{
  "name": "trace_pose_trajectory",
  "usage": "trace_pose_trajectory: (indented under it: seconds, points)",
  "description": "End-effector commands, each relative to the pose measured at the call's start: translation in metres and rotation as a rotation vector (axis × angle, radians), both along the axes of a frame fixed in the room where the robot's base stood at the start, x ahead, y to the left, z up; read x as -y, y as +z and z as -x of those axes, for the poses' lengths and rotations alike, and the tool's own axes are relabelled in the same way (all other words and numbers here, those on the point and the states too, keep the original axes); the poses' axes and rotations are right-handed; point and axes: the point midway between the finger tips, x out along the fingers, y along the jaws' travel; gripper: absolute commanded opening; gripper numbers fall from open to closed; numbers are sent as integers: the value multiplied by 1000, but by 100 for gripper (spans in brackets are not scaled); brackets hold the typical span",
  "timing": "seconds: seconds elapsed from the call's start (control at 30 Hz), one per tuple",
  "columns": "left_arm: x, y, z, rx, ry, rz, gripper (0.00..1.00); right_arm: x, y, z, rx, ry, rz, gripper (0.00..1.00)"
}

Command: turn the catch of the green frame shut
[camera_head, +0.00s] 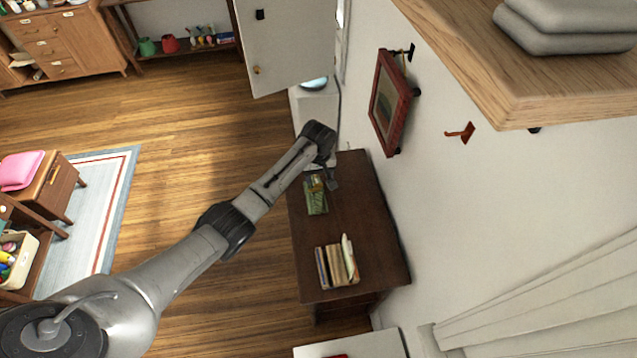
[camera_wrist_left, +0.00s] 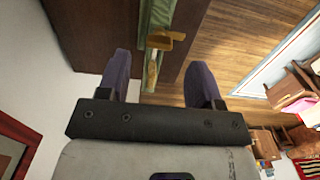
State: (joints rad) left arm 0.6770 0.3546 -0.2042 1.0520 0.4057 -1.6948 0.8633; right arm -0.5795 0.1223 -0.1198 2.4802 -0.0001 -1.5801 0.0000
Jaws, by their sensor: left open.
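The green frame (camera_head: 317,203) is on the dark brown desk (camera_head: 350,225), near its far end in the head view. In the left wrist view the green frame (camera_wrist_left: 157,18) runs in from the top edge. A brass-coloured catch (camera_wrist_left: 164,41) shows on its near end, with a flat piece across the top and a narrow part below. My left gripper (camera_wrist_left: 158,62) is open, with one purple-grey finger on each side of the catch and visible gaps between. In the head view the left gripper (camera_head: 328,180) is beside the frame's far end. My right gripper is out of view.
Several upright books (camera_head: 337,263) stand on the desk's near part. A red picture frame (camera_head: 389,102) hangs on the white wall beside the desk, with a red hook (camera_head: 461,132) farther right. A wooden shelf (camera_head: 500,75) with folded grey cloths juts out at upper right.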

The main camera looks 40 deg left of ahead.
Motion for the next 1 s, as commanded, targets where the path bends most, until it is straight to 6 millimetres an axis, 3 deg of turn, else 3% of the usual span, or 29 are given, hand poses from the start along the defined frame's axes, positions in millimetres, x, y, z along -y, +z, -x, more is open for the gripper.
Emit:
trace_pose_trajectory:
  seconds: [0.1, 0.3, 0.77, 1.0]
  points:
    - [0, -19, 0, -1, 1, 0, 60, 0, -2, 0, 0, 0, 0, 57]
    - [0, -37, 0, 0, -1, 0, 60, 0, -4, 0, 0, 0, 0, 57]
    - [0, -45, 0, 1, -1, 0, 60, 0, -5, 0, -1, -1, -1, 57]
    - [0, -44, 0, 1, -1, 0, 38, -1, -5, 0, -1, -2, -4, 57]
